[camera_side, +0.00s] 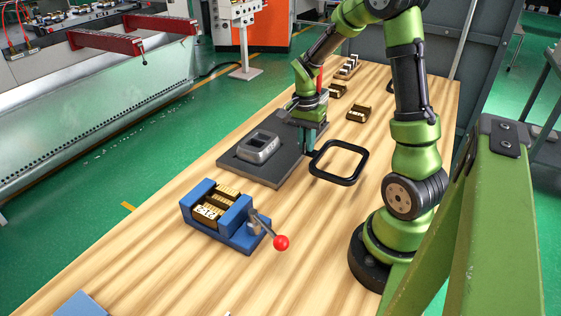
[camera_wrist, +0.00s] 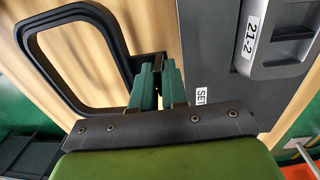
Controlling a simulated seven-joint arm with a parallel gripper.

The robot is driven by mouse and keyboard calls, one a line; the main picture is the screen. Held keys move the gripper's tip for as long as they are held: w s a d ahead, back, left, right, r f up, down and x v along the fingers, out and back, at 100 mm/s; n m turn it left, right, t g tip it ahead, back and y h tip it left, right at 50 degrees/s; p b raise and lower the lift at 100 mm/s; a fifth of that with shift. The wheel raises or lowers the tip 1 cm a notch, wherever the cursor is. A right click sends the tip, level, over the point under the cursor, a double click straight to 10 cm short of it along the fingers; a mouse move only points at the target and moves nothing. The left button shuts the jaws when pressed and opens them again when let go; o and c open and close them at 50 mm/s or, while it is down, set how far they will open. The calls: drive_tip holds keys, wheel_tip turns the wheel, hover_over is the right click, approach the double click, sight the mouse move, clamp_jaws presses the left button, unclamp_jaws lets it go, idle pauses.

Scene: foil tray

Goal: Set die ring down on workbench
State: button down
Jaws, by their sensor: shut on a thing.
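The die ring (camera_side: 352,178) is a black rounded-square frame in the side view, beside the dark plate and over the workbench (camera_side: 190,272). The wood shows through the ring's opening. The ring looks roughly level; whether it touches the bench or hangs just above it I cannot tell.
A dark plate (camera_side: 235,165) carries a grey block with a square opening (camera_side: 259,147), labelled 21-2 in the wrist view. A blue clamp fixture (camera_side: 207,218) with a red-knobbed lever (camera_side: 281,242) stands in front. Small dark blocks (camera_side: 358,113) lie behind.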

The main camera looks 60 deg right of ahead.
drive_tip(key=shift+f, duration=2.95)
drive_tip(key=c, duration=1.4)
unclamp_jaws()
drive_tip(key=shift+r, duration=0.1)
drive_tip(key=shift+r, duration=2.15)
drive_tip(key=o, duration=0.6)
